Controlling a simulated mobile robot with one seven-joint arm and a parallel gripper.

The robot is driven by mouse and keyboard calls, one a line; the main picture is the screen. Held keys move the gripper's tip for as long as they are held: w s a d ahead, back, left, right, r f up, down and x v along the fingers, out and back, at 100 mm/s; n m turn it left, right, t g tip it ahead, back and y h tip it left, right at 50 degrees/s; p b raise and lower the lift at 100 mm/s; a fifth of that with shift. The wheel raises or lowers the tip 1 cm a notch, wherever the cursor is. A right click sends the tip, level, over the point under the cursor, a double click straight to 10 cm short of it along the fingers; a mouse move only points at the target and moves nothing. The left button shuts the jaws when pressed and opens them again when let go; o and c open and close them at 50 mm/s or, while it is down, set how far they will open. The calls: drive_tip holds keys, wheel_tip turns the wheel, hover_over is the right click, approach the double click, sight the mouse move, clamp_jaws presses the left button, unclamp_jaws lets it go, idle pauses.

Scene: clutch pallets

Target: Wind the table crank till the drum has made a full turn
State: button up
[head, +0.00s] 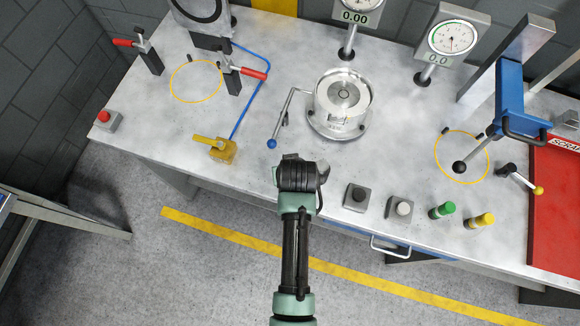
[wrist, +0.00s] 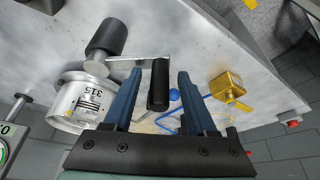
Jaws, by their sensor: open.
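The round metal drum (head: 342,98) stands on the table. The wrist view shows its side, marked 315 (wrist: 85,100). In the wrist view, a crank has a dark round hub (wrist: 106,36), a thin metal arm (wrist: 138,59) and an upright black handle (wrist: 158,85). My gripper (head: 298,165) is at the table's front edge, in front of the drum. It is open, with the black handle between its blue fingers (wrist: 160,78); contact is not visible. My gripper seems to hide the crank in the head view.
A blue-knobbed lever (head: 272,143) stands left of the drum. A yellow block (head: 222,150) is further left. A black-topped box (head: 357,196), a white-topped box (head: 399,208) and green (head: 443,210) and yellow (head: 481,220) buttons line the front right. Two gauges stand behind.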

clamp_jaws()
idle(1.4)
